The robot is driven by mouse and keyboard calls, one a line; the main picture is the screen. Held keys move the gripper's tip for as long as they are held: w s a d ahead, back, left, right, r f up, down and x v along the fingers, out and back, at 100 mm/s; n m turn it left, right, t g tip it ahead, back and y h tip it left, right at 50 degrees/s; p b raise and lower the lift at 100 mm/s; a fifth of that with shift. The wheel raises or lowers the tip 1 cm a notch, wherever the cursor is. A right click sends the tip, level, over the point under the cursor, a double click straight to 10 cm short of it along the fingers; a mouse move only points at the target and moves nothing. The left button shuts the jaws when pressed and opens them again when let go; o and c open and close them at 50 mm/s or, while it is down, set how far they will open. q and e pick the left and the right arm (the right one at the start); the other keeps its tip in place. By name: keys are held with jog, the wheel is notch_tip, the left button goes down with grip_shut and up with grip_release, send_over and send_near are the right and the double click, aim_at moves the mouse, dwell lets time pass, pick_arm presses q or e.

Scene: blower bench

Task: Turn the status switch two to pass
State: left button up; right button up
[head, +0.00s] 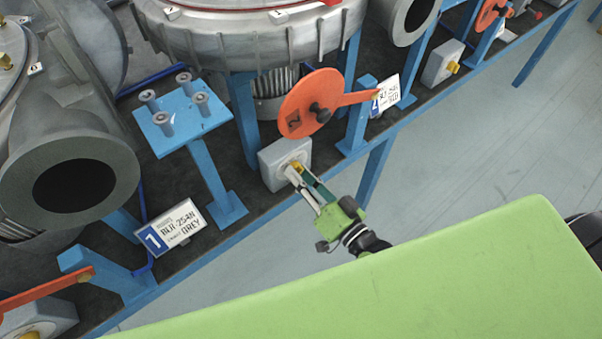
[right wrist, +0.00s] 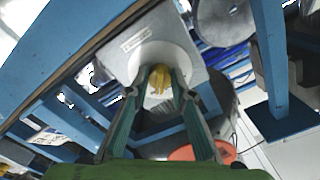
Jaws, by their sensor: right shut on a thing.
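The status switch two is a grey box (head: 272,163) with a yellow knob (head: 297,167), below the orange disc marked 2. My right gripper (head: 299,175) is at its front, with its fingers on the knob. In the right wrist view the two green fingers are closed on both sides of the yellow knob (right wrist: 160,84), over a round white plate on the grey box (right wrist: 134,42). The knob is partly hidden by the fingers, and its exact setting cannot be read. My left gripper does not show.
An orange disc with an arm (head: 318,97) stands just above the switch. A blue stand with posts (head: 185,125) and a label plate (head: 170,228) are to the left. Another switch box (head: 442,62) is farther right. The floor (head: 450,150) beside the bench is clear.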

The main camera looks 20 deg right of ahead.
jog(key=shift+m, duration=0.8)
jog(key=o, duration=1.1)
jog(key=v, duration=1.2)
